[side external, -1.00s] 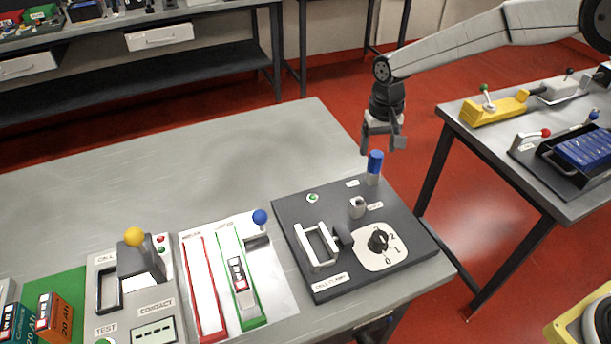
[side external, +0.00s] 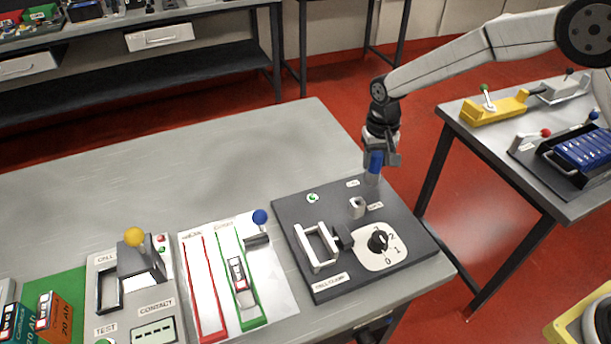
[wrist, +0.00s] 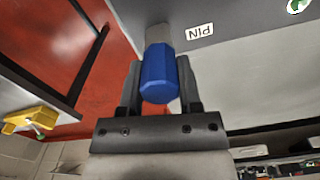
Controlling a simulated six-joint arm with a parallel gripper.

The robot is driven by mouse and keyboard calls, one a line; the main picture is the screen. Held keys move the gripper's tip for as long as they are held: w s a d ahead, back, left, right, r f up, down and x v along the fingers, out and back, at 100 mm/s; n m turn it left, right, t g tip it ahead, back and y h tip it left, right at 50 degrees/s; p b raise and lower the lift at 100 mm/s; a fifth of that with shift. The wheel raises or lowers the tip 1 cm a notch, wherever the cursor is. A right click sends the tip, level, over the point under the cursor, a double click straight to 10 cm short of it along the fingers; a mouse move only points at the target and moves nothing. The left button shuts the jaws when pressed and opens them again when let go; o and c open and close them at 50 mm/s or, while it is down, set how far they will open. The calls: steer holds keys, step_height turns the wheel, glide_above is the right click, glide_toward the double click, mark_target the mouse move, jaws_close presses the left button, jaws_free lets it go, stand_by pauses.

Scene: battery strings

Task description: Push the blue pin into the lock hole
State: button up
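The blue pin (side external: 375,162) stands upright in a light grey holder (side external: 372,180) at the back right corner of the dark clamp panel (side external: 330,280). My gripper (side external: 379,160) is down around the pin's blue top. In the wrist view the blue pin (wrist: 158,75) lies between the two fingers (wrist: 158,88), with a finger close on each side. Whether the fingers press on it is not clear. The lock hole is probably in the small light grey block (side external: 357,207) in front of the pin; its opening is hard to make out.
The panel also carries a white-handled clamp (side external: 316,246) and a black rotary knob (side external: 378,240). Left of it stand a blue-knobbed lever (side external: 260,217) and a yellow-knobbed lever (side external: 134,237). The table behind the panel is bare.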

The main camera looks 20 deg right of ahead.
jaws_close()
steer(key=shift+r, duration=2.55)
stand_by(0.9)
steer(key=shift+r, duration=2.35)
steer(key=shift+a, duration=0.1)
steer(key=s+a+n, duration=0.2)
steer(key=s+a, duration=0.5)
steer(key=a, duration=0.1)
steer(key=shift+r, duration=0.4)
